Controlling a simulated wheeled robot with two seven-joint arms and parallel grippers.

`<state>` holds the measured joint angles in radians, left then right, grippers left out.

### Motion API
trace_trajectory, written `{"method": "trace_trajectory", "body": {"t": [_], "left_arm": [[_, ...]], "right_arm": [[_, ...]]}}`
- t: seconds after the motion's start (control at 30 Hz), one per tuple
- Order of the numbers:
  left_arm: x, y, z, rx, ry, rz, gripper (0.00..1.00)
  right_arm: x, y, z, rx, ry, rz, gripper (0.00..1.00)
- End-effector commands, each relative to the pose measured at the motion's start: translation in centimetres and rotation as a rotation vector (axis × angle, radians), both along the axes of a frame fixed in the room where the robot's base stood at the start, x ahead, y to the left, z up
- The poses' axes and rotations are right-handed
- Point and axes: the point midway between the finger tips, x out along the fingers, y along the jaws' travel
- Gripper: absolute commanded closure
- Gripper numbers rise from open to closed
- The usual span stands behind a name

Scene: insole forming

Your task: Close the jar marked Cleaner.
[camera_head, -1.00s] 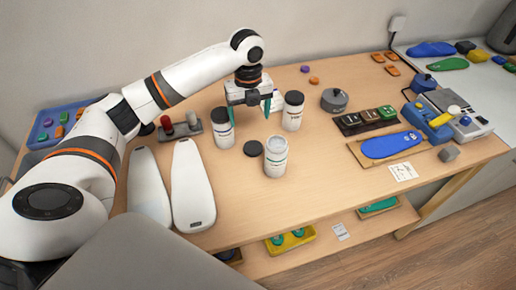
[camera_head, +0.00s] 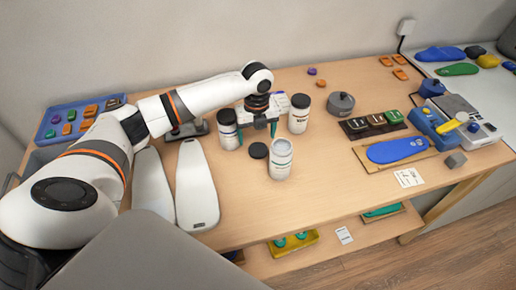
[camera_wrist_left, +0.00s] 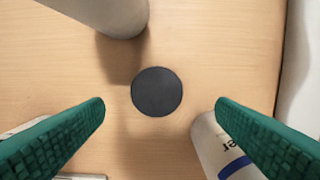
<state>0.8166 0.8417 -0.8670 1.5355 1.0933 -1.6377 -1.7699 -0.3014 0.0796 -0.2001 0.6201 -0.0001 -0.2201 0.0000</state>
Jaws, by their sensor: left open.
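An open white jar (camera_head: 280,160) stands upright at the front of the group; its label is too small to read. A loose black lid (camera_head: 258,150) lies flat on the table just left of it, and it also shows in the left wrist view (camera_wrist_left: 157,91). My left gripper (camera_head: 258,132) is open and empty, just behind the lid; in the left wrist view its green fingers (camera_wrist_left: 160,103) flank the lid without touching it. Part of a white jar (camera_wrist_left: 118,12) shows at the top there. My right gripper is not in view.
Two black-lidded jars stand left (camera_head: 228,130) and right (camera_head: 299,114) of the gripper. The left wrist view shows a blue-striped jar (camera_wrist_left: 228,152), its label ending in "er", close to one finger. White foot forms (camera_head: 196,185) lie left. The table front is clear.

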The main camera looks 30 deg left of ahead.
Motion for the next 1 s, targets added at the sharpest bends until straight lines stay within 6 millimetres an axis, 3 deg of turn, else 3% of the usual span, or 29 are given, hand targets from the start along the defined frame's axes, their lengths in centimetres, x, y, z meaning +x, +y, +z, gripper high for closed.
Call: {"method": "trace_trajectory", "body": {"t": [0.3, 0.7, 1.0], "left_arm": [[0.0, -0.1, -0.3, 0.0, 0.001, 0.0, 0.21], [0.2, -0.2, -5.1, 0.001, -0.001, 0.001, 0.21], [0.2, -0.2, -5.2, 0.001, -0.001, 0.0, 0.21]], "right_arm": [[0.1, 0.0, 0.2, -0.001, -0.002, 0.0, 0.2], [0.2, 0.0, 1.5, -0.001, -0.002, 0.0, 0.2], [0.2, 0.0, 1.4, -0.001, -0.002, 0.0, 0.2]]}}
